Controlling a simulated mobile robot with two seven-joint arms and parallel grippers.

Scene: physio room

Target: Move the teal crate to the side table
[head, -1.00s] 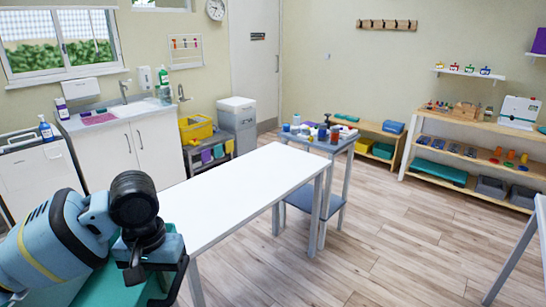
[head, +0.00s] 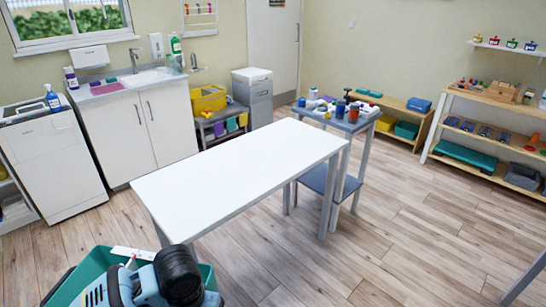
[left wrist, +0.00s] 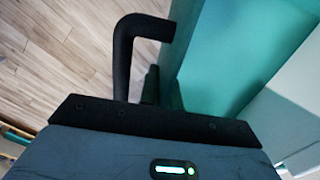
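The teal crate (head: 98,262) is at the bottom left of the head view, cut off by the frame's lower edge, with floor beside it and no support showing under it. A pale strip shows at its rim. My left gripper (head: 182,272) is at the crate's near side, its fingers mostly hidden there. In the left wrist view a black bent finger (left wrist: 145,55) lies against the crate's teal wall (left wrist: 225,60); the gripper looks shut on that wall. My right gripper is not in view. A bare white table (head: 245,165) stands just beyond the crate.
Sink cabinets (head: 145,130) line the left wall. Shelves (head: 490,140) stand at right. Wooden floor (head: 400,240) is open to the right.

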